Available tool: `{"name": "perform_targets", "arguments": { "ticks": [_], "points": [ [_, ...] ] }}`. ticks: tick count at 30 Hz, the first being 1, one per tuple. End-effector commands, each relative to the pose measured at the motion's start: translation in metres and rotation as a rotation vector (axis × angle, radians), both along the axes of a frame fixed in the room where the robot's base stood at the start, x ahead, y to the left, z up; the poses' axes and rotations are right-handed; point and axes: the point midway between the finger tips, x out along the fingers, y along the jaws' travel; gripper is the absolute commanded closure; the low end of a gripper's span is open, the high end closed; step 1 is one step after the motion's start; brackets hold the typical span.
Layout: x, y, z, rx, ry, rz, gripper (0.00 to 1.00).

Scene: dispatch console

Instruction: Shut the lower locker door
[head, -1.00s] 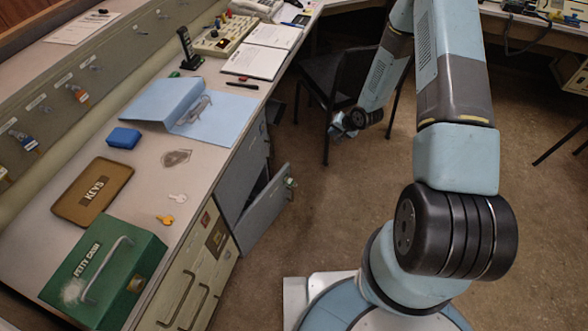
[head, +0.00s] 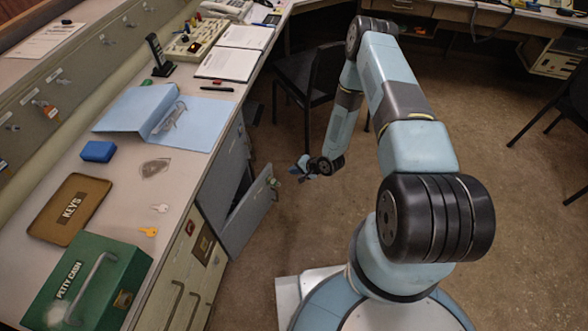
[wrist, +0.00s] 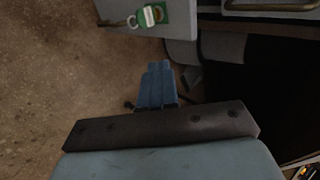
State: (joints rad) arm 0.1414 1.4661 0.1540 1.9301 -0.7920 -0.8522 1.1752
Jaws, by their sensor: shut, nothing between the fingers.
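The lower locker door (head: 249,217) is a grey panel under the desk's edge. It stands ajar, swung out from the desk front, with a dark gap behind it. A small fitting with a greenish tag shows at its outer upper edge. In the wrist view the door (wrist: 115,10) is at the top, with a green and white tag (wrist: 150,15) on it. My gripper (head: 298,171) is to the right of the door, apart from it. Its blue fingers (wrist: 158,68) are together and empty in the wrist view.
The desk above holds a green petty cash box (head: 88,285), a brown keys tray (head: 68,208), a blue folder (head: 125,110) and loose keys. A dark chair (head: 310,85) stands behind my gripper.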

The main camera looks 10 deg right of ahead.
Motion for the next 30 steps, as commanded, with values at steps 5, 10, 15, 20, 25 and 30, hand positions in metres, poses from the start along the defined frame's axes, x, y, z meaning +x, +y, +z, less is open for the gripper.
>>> {"name": "perform_targets", "arguments": {
  "ticks": [5, 10, 15, 20, 25, 30],
  "points": [
    [0.013, 0.02, -0.023, -0.002, -0.001, 0.004, 1.0],
    [0.026, 0.038, -0.044, -0.002, 0.0, 0.004, 1.0],
    [0.039, 0.057, -0.044, -0.001, -0.002, 0.005, 1.0],
    [0.047, 0.067, -0.044, -0.001, -0.001, 0.003, 1.0],
    [0.05, 0.072, -0.044, -0.001, 0.0, 0.001, 1.0],
    [0.051, 0.072, -0.044, -0.001, 0.001, 0.001, 1.0]
  ]
}}
